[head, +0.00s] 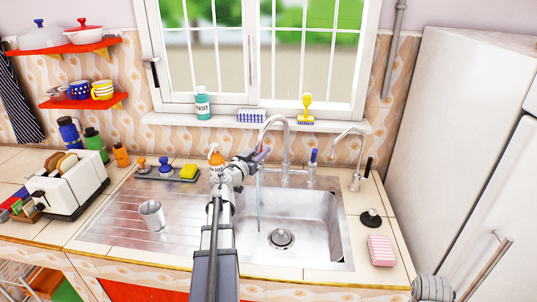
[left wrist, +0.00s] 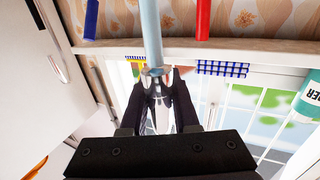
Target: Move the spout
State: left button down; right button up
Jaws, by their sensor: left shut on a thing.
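The curved metal spout (head: 285,135) rises behind the sink (head: 300,215) and arches toward the left. My left gripper (head: 259,157) is at the spout's outlet end, above the left side of the basin. A thin bluish stream of water (head: 258,200) falls from near the gripper into the basin. The gripper partly hides the spout's tip. My right gripper is not in view.
A blue tap handle (head: 313,160) stands right of the spout and a smaller tap (head: 352,155) farther right. An orange soap bottle (head: 216,160) is close behind my left arm. A metal cup (head: 152,215) stands on the drainboard. A pink sponge (head: 381,250) lies right of the sink.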

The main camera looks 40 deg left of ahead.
pick_arm(q)
jog(key=shift+w+a, duration=0.1)
jog(key=shift+a, duration=1.05)
jog(key=c, duration=0.7)
grip_release()
jog(key=shift+s+d, duration=0.2)
jog(key=shift+s, duration=1.1)
jog(key=shift+s+d, duration=0.15)
jog(key=shift+s, duration=1.1)
jog(key=shift+s+d, duration=0.2)
jog(key=shift+s, duration=1.1)
